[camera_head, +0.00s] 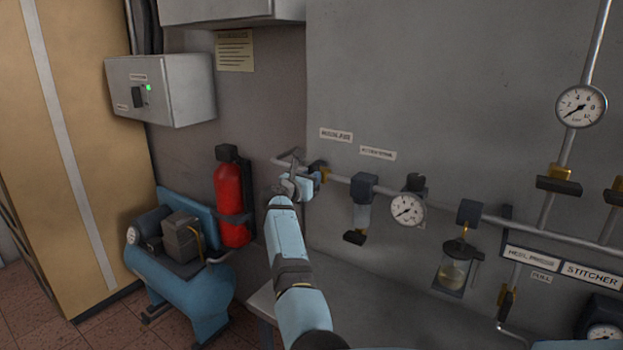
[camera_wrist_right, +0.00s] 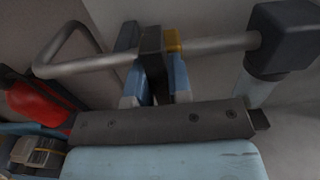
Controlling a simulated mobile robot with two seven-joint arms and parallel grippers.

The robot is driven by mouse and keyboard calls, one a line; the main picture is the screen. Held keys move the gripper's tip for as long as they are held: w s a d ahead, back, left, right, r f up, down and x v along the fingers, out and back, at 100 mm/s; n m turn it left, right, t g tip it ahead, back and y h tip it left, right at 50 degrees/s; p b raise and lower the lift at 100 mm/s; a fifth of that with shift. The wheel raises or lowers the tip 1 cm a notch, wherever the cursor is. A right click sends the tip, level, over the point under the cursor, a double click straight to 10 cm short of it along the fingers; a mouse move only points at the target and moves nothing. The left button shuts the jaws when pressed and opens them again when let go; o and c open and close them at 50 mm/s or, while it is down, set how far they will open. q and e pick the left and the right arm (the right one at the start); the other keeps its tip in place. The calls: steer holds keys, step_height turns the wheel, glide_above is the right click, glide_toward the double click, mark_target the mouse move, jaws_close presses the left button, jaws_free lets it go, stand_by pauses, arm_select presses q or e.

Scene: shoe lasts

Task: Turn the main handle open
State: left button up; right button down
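The main handle is a dark lever on a brass valve (camera_head: 322,172) at the left end of the wall pipe. In the right wrist view the dark lever (camera_wrist_right: 152,55) stands between my two fingers, with the brass part just behind it to the right. My right gripper (camera_head: 298,186) is at this valve, and its fingertips (camera_wrist_right: 155,88) lie close against both sides of the lever. The fingers look closed on it, though the exact contact is partly hidden. In the head view my gripper covers most of the lever.
A bent pipe end (camera_wrist_right: 75,62) sticks out left of the valve. A filter unit (camera_head: 363,195) and gauge (camera_head: 407,209) hang to its right. A red extinguisher (camera_head: 231,200) and blue compressor (camera_head: 180,285) stand to the left. The grey wall panel (camera_head: 440,80) lies close behind.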

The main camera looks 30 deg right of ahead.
steer(key=shift+n, duration=0.4)
steer(key=n, duration=0.3)
steer(key=shift+w+a+n+p, duration=0.1)
steer(key=shift+w+n+p, duration=0.1)
steer(key=shift+n+p, duration=0.15)
steer(key=n+p, duration=0.1)
steer(key=n, duration=0.2)
steer(key=shift+w+n, duration=0.15)
steer(key=shift+n, duration=0.1)
steer(key=shift+w+a+f+n+p, duration=0.15)
steer(key=shift+n+p, duration=0.75)
steer(key=shift+n, duration=0.75)
steer(key=shift+d+f+n+p, duration=0.15)
steer(key=shift+n+p, duration=0.7)
steer(key=shift+n, duration=0.85)
steer(key=shift+w+a+f+n+p, duration=0.1)
steer(key=shift+f+n+p, duration=0.1)
steer(key=shift+n+p, duration=1.1)
steer(key=shift+n+b, duration=0.35)
steer(key=shift+n, duration=0.1)
steer(key=c, duration=1)
jaws_free()
steer(key=shift+f, duration=0.1)
steer(key=shift+c, duration=0.2)
